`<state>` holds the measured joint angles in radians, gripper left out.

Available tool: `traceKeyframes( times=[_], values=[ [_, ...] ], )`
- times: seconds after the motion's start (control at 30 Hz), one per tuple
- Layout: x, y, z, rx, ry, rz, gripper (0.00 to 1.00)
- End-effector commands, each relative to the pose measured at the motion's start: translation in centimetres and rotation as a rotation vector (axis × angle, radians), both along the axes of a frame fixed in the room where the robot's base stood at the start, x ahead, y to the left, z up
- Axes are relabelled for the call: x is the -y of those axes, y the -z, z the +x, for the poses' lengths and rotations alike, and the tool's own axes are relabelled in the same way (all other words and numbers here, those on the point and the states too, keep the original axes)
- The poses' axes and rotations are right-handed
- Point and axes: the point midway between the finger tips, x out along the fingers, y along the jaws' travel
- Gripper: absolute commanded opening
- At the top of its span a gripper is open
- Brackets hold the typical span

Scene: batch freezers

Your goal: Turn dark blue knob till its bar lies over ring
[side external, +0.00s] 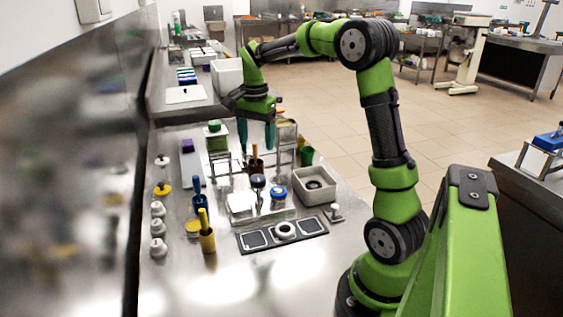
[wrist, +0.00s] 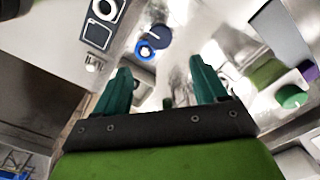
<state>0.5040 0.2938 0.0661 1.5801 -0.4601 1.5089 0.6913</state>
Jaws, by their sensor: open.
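A dark blue round knob (side external: 258,181) stands on a pale block in the middle of the bench. It also shows in the wrist view (wrist: 158,37), beyond my fingertips. A brighter blue round piece with a pale top (side external: 278,191) stands beside it and shows in the wrist view (wrist: 145,50). The knob's bar and a ring mark are too small to make out. My gripper (side external: 256,146) is open and empty, its teal fingers spread and pointing down, behind and above the knob and apart from it. The fingers also show in the wrist view (wrist: 160,70).
A brown-handled piece (side external: 257,160) and metal racks stand close to my fingers. A grey square basin (side external: 314,185) is right of the knob. A dark tray (side external: 254,240) lies in front. Yellow (side external: 207,239) and blue (side external: 198,193) holders stand left. The front bench is clear.

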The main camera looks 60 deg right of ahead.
Motion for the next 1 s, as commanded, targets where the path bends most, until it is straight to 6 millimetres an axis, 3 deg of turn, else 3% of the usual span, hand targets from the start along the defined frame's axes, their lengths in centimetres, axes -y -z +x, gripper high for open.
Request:
traceKeyframes(
  times=[0.3, 0.5, 0.7, 0.97, 1.0],
  values=[
    [0.0, 7.1, -0.1, -0.003, 0.000, 0.003, 0.72],
    [0.0, 10.0, 0.0, -0.001, -0.001, 0.001, 0.72],
    [0.0, 11.1, 0.0, 0.001, -0.001, 0.001, 0.72],
    [0.0, 11.2, 0.0, 0.002, -0.001, 0.000, 0.72],
    [0.0, 11.2, 0.0, 0.002, -0.001, 0.000, 0.66]
  ],
)
